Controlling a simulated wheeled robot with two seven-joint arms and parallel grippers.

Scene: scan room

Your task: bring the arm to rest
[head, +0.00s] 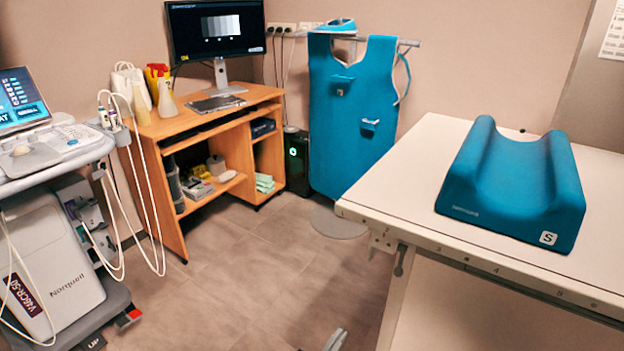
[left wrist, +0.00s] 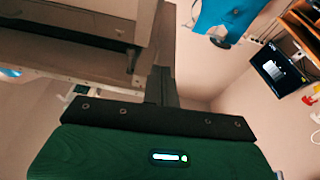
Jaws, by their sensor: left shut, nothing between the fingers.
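The tip of my left gripper (head: 336,339) shows at the bottom edge of the head view, in front of the floor and left of the table. In the left wrist view my left gripper (left wrist: 162,80) is seen from behind, its dark fingers together with nothing between them. The rest of the left arm is out of the head view. My right gripper is in neither view.
A white table (head: 415,190) with a blue cradle cushion (head: 515,190) stands at right. A wooden desk (head: 215,118) with a monitor (head: 216,30) and an ultrasound cart (head: 50,260) stand at left. A blue apron (head: 350,110) hangs behind. Open floor (head: 240,280) lies between.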

